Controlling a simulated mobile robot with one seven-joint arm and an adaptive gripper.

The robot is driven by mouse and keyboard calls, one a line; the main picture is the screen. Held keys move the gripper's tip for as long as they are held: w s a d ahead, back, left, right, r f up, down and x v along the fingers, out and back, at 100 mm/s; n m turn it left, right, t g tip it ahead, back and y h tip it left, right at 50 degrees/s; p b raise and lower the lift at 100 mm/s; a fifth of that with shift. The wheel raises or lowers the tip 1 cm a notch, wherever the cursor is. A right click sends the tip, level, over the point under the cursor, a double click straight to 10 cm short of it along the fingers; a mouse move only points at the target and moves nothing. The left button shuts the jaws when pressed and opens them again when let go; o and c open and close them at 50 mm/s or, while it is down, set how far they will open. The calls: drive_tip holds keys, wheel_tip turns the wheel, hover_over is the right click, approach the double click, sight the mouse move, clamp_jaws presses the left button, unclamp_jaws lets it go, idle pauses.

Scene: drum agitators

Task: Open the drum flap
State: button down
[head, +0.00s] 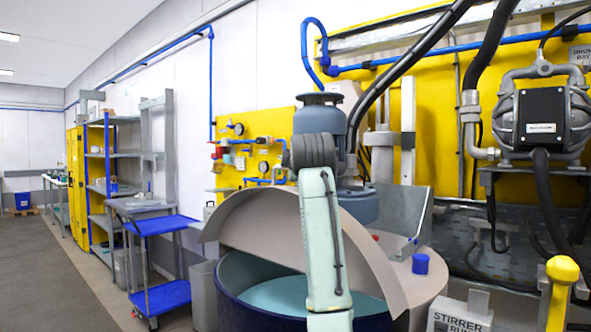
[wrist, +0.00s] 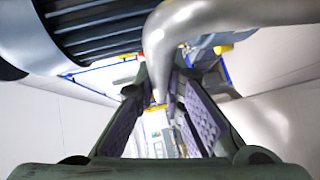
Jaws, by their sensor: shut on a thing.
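The drum flap (head: 255,222) is a beige curved lid part, tilted up on the dark blue drum (head: 245,300). Teal liquid (head: 282,294) shows in the gap below the flap. My pale green arm crosses in front of the flap, and my gripper is hidden in the head view. In the wrist view my gripper (wrist: 158,88) is shut on the flap handle (wrist: 157,50), a smooth grey curved bar whose end goes down between the fingers. Pale surfaces lie on both sides of the fingers.
A grey motor (head: 320,120) stands behind the flap. A blue knob (head: 420,264) and a yellow-topped lever (head: 562,270) by the stirrer sign (head: 460,318) are at the right. A blue cart (head: 160,225) stands left; the floor (head: 45,270) beyond it is clear.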

drive_tip(key=shift+r, duration=0.1)
drive_tip(key=c, duration=1.7)
unclamp_jaws()
drive_tip(key=shift+o, duration=0.2)
drive_tip(key=shift+s, duration=0.1)
drive_tip(key=v, duration=1.1)
drive_tip(key=shift+s, duration=0.45)
